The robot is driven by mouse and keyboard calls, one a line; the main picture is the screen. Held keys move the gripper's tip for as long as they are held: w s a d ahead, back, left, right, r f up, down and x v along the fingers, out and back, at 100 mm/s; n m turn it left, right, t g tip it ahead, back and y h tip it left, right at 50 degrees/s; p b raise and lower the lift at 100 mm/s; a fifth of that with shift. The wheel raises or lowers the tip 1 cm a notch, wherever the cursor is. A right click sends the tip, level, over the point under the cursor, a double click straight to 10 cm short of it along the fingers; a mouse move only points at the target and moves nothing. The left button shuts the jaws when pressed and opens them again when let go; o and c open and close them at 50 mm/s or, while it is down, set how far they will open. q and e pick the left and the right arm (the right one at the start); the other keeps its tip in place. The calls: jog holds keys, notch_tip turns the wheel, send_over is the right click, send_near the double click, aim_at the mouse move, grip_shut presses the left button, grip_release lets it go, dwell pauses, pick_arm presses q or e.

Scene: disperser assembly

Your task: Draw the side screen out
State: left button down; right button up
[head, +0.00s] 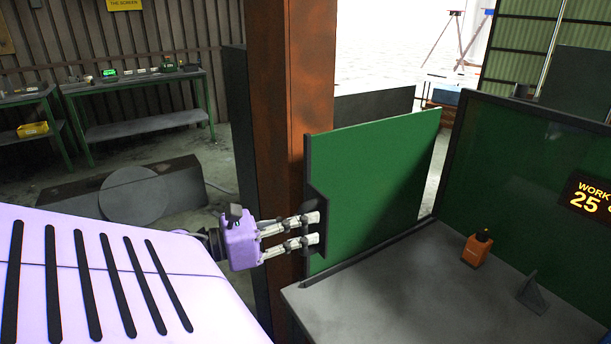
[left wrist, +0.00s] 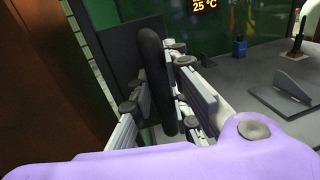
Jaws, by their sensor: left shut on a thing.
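The side screen (head: 380,180) is a green upright panel with a dark edge frame, standing at the left side of the grey work surface (head: 375,285). A dark handle plate (head: 317,215) is on its near left edge. My left gripper (head: 308,230) is at this plate, with its fingers shut on the dark handle bar. In the left wrist view the black bar (left wrist: 153,75) stands upright between the two fingers of the gripper (left wrist: 165,105). The part of the handle behind the fingers is hidden. My right gripper is not in view.
A rusty brown post (head: 290,100) stands right beside the screen's near edge. An orange bottle (head: 477,247) and a dark wedge-shaped piece (head: 532,293) stand on the work surface. A dark green back screen (head: 530,170) carries a temperature display (head: 590,198). A bench (head: 140,128) is at the far left.

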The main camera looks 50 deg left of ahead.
pick_arm(q)
jog(key=c, duration=1.6)
grip_release()
jog(key=shift+c, duration=0.2)
jog(key=v, duration=1.2)
